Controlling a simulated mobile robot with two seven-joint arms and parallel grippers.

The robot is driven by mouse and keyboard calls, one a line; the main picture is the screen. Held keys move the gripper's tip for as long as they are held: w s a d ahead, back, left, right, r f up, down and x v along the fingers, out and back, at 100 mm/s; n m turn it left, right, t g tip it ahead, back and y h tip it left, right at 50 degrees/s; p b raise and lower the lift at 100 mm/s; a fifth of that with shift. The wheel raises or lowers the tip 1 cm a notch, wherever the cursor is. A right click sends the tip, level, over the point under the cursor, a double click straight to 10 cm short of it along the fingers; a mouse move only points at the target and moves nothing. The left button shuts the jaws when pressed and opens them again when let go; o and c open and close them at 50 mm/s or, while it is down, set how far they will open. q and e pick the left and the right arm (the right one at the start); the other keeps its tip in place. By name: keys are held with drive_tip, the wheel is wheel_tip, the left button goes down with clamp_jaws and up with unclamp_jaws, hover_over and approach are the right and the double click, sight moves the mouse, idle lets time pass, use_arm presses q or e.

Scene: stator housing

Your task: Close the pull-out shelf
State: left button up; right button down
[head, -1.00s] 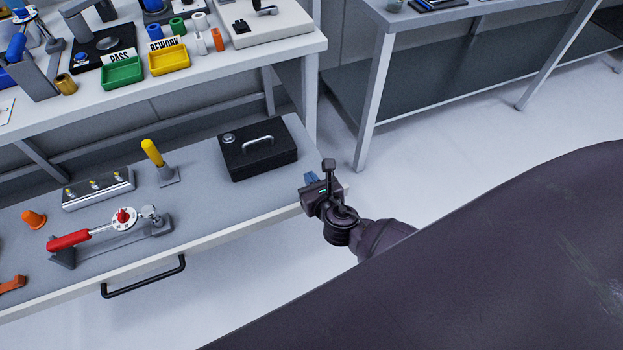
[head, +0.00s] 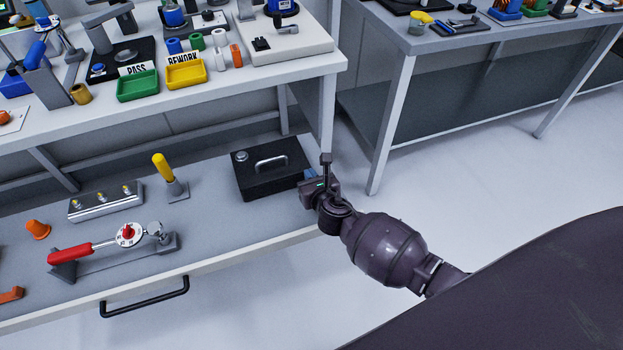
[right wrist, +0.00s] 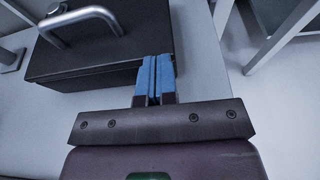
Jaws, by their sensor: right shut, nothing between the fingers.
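The pull-out shelf (head: 225,225) is a grey board with a pale front edge and a black bar handle (head: 146,297). It stands out below the white workbench at the left of the head view. My right gripper (head: 309,176) is at the shelf's right end, beside the black box. In the right wrist view its blue fingertips (right wrist: 154,78) are shut with nothing between them, close to the black box (right wrist: 105,45). I cannot tell whether they touch it. The handle is well to the left of this gripper. My left gripper is not in view.
On the shelf are the black box (head: 270,168), a yellow-handled tool (head: 165,170), a silver block (head: 105,202), a red-handled gauge tool (head: 85,252) and an orange cone (head: 38,229). The workbench (head: 230,95) above holds coloured trays. Floor (head: 460,180) is open to the right.

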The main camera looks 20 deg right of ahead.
sight(299, 153)
drive_tip(key=w, duration=0.5)
drive_tip(key=w+b, duration=0.1)
drive_tip(key=w, duration=0.2)
drive_tip(key=shift+w+d, duration=0.3)
drive_tip(key=shift+w, duration=0.5)
drive_tip(key=shift+s+d, duration=0.1)
